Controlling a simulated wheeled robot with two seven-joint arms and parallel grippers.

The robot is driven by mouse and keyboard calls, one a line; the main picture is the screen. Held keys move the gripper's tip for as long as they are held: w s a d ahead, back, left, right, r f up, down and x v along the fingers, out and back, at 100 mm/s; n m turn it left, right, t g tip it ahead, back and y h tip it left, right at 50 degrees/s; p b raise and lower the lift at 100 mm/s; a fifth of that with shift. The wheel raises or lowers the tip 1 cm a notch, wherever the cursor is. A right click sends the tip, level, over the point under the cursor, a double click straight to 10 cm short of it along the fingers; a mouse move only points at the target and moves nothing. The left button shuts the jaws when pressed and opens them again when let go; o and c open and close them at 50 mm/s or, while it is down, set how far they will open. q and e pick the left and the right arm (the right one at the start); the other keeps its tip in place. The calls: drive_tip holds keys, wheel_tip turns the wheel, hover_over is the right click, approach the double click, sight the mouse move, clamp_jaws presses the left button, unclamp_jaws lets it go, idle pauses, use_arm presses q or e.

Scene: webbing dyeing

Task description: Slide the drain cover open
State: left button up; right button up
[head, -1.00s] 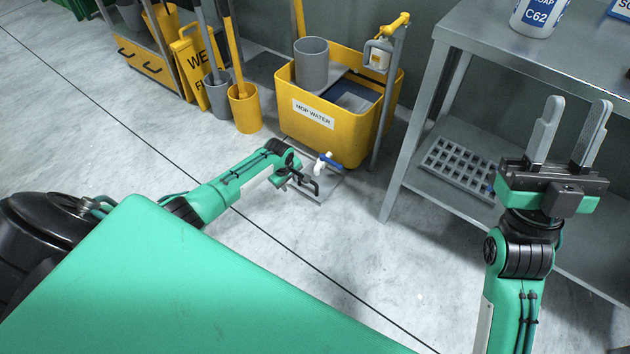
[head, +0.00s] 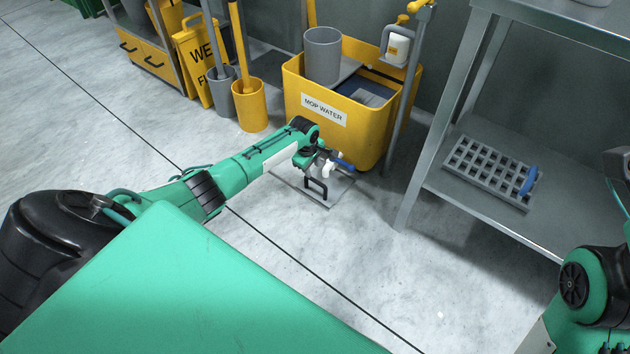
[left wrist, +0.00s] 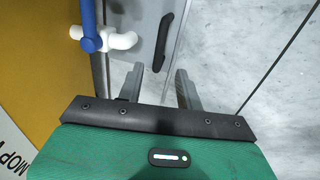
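The drain cover (head: 291,188) is a flat grey plate on the floor in front of the yellow mop bucket. Its black bar handle (head: 317,189) stands up from it; in the left wrist view the handle (left wrist: 163,41) lies just beyond and between the fingertips. My left gripper (left wrist: 159,68) is open and empty, pointing at the cover. In the head view my left gripper (head: 312,160) is over the cover's far part, its fingers hard to make out. Only a dark edge of what looks like my right gripper shows at the right border; its fingers are out of frame.
A white tap with a blue lever (left wrist: 90,25) is close to the left finger. The mop-water bucket (head: 370,128) stands behind the cover. A metal shelf table (head: 440,160) with a grey grate (head: 490,168) is at right. The floor in front is clear.

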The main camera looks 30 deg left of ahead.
sight(315, 181)
use_arm(q)
drive_tip(key=f+b, duration=0.1)
drive_tip(key=f, duration=0.1)
drive_tip(key=w+f+b, duration=0.1)
drive_tip(key=f+b, duration=0.1)
drive_tip(key=f, duration=0.1)
drive_tip(key=f+b, duration=0.2)
drive_tip(key=f, duration=0.1)
drive_tip(key=shift+w+d, duration=0.1)
drive_tip(key=shift+w, duration=0.2)
clamp_jaws()
